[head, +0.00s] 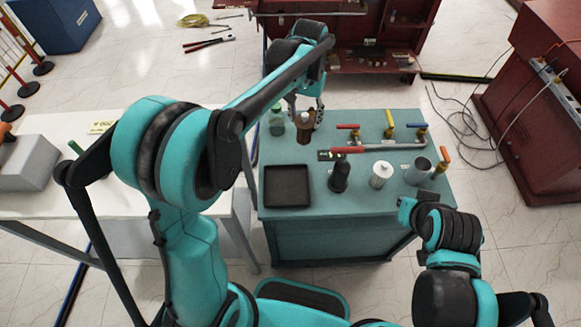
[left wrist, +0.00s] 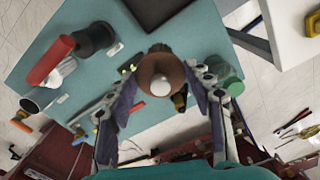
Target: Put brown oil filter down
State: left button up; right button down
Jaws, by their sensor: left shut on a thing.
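The brown oil filter (head: 304,128) stands upright at the back left of the teal table (head: 300,229) in the head view. In the left wrist view the brown oil filter (left wrist: 161,72) is between the fingers, its pale tip toward the camera. My left gripper (head: 306,115) is shut on it, and its fingers (left wrist: 158,95) show on both sides in the wrist view. Whether its base touches the tabletop cannot be told. My right gripper (head: 408,210) is near the table's front right corner; its fingers are not clear.
A green bottle (head: 277,122) stands just left of the filter. A black tray (head: 287,186), black bottle (head: 340,173), white canister (head: 381,174) and grey cup (head: 418,171) stand toward the front. A pipe with valves (head: 390,143) lies at the right.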

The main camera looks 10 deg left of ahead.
pick_arm(q)
jog(key=s+a+f+b, duration=0.2)
jog(key=s+f+b, duration=0.2)
jog(key=s+f, duration=0.6)
jog(key=shift+s+a+f, duration=0.35)
jog(key=shift+s+a, duration=0.05)
jog(key=shift+s, duration=0.2)
jog(key=shift+f, duration=0.15)
jog(key=o, duration=1.7)
jog(key=shift+c, duration=0.2)
